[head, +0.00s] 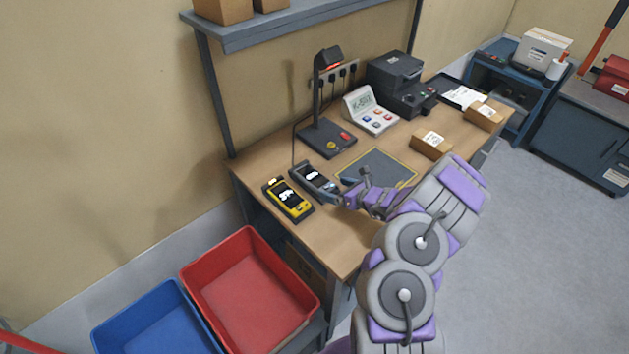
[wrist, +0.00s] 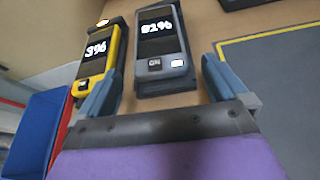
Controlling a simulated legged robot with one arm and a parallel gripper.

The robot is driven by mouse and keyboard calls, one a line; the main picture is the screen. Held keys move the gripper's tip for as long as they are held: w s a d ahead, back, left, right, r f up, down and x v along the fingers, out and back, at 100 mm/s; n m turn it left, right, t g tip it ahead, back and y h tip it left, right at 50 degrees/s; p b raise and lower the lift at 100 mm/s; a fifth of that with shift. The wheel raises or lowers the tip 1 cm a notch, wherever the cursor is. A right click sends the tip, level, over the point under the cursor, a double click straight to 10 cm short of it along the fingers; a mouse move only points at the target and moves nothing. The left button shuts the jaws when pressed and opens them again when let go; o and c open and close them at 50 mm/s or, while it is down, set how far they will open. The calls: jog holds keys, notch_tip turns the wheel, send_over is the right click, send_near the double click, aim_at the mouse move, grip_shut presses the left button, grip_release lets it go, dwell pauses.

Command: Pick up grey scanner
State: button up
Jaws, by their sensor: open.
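The grey scanner (head: 315,181) lies on the wooden table beside a yellow scanner (head: 289,200). In the wrist view the grey scanner (wrist: 162,45) has a dark screen reading about 81%, and the yellow scanner (wrist: 97,55) reads 3%. My gripper (head: 350,190) is by the grey scanner's near right end. In the wrist view my gripper (wrist: 160,85) is open, with its two blue fingers apart and the scanner's lower end in line with the gap. The left finger overlaps the yellow scanner's edge in this view. I cannot tell whether a finger touches either scanner.
A red bin (head: 250,280) and a blue bin (head: 155,318) stand at the table's left end. A lamp-like stand (head: 327,100) rises behind the scanners. A dark mat with a yellow border (head: 378,168) and a small box (head: 431,145) lie to the right.

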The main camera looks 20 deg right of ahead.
aim_at(328, 186)
jog(key=x, duration=0.3)
jog(key=shift+w+a+f, duration=0.1)
jog(key=shift+w, duration=0.15)
jog(key=c, duration=1.2)
